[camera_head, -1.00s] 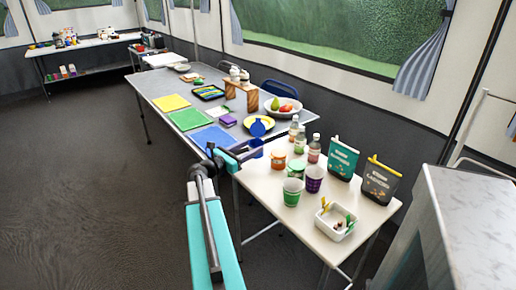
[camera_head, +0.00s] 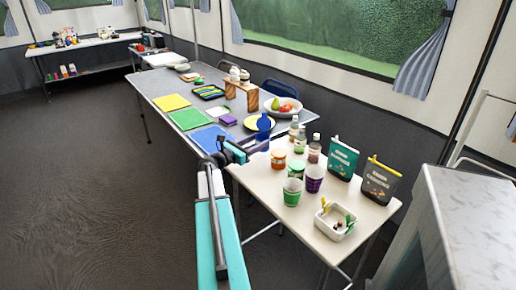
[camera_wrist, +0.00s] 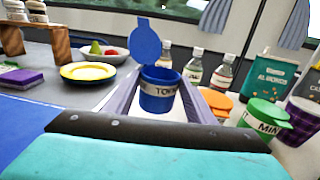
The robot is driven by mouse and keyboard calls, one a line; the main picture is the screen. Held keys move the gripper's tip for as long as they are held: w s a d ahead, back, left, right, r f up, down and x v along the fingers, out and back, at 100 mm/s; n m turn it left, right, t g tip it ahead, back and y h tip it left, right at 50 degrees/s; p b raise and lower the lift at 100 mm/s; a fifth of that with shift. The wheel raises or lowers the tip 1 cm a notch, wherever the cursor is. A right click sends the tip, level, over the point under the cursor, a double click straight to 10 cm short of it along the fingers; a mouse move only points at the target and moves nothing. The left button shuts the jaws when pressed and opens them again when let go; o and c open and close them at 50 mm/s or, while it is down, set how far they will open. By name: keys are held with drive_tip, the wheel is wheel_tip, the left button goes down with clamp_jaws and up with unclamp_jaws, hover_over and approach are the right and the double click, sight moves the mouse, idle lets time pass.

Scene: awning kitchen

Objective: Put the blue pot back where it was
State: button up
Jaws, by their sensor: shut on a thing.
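The blue pot (camera_wrist: 158,92) has a pale label and a round blue lid (camera_wrist: 146,40) standing open above it. In the wrist view it sits upright between the two fingers of my gripper (camera_wrist: 158,104), which is shut on it. In the head view the blue pot (camera_head: 263,136) is small, by the near corner of the grey table (camera_head: 180,92), where it meets the white table (camera_head: 330,238). My gripper (camera_head: 243,149) partly hides it there. I cannot tell whether the pot's base touches a surface.
On the white table stand an orange-lidded pot (camera_head: 278,158), a green-lidded pot (camera_head: 296,168), several bottles (camera_head: 314,149), two cups (camera_head: 292,191) and a white tray (camera_head: 336,231). A yellow plate (camera_wrist: 88,72) and a blue mat (camera_head: 213,136) lie on the grey table.

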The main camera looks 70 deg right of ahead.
drive_tip(key=shift+d, duration=0.5)
drive_tip(key=shift+f, duration=1.75)
drive_tip(key=shift+f, duration=0.15)
drive_tip(key=o, duration=1.1)
drive_tip(key=shift+r, duration=0.2)
drive_tip(key=v, duration=1.2)
drive_tip(key=shift+f, duration=0.1)
